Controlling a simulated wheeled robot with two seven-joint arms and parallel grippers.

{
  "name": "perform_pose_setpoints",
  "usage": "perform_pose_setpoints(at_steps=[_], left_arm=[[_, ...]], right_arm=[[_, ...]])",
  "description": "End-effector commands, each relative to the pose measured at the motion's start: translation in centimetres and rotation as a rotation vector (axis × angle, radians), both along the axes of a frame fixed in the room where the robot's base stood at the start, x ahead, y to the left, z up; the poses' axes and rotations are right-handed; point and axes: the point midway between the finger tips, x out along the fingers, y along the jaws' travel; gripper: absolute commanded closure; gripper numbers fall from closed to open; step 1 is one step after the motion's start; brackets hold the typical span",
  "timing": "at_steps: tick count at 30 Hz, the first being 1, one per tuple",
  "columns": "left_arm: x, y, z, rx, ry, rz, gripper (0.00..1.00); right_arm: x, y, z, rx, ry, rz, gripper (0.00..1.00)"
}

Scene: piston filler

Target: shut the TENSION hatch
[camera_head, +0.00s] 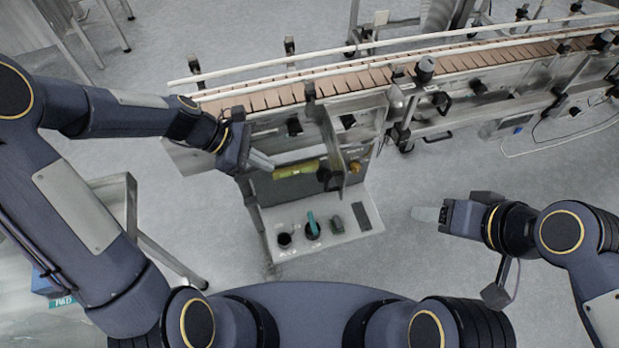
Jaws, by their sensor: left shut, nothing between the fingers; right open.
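A thin metal plate (332,142), which looks like the hatch door, stands out from the conveyor's near side and is seen almost edge-on. No TENSION lettering is readable, so I cannot be sure that it is that hatch. To its left is a recess with a yellow bar (297,169) across it. My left gripper (262,161) is shut and empty, just left of the yellow bar's end and apart from the plate. Whether it touches the bar is unclear. My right gripper (428,214) is open and empty over bare floor, well right of the plate.
The conveyor (350,80) with its tan slatted belt and guide rails crosses the back. Below the recess, a pale control panel (347,222) with dark knobs and a teal handle (312,223) juts toward me. A metal frame (160,245) stands at left. Floor at right is clear.

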Motion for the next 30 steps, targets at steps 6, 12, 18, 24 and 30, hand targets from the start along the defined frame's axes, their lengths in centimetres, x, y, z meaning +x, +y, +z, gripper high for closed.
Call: perform_pose_setpoints(at_steps=[6,12,18,24,30], left_arm=[[-0.1,-1.9,-1.9,-0.004,0.009,-0.001,1.00],[-0.1,-4.9,-5.1,-0.003,0.010,-0.003,1.00],[0.0,-7.9,-7.1,-0.003,0.004,-0.003,1.00],[0.0,-10.3,-7.1,-0.001,0.002,-0.002,1.00],[0.1,-11.0,-7.1,-0.001,0.003,0.000,1.00]], right_arm=[[0.0,0.0,-0.2,0.000,0.000,0.000,0.43],[0.0,0.0,-0.5,0.000,0.000,0.000,0.43],[0.0,0.0,-0.4,0.000,0.000,0.000,0.43],[0.0,0.0,-0.1,0.000,0.000,0.000,0.43],[0.0,0.0,0.0,0.000,0.000,0.000,0.43]])
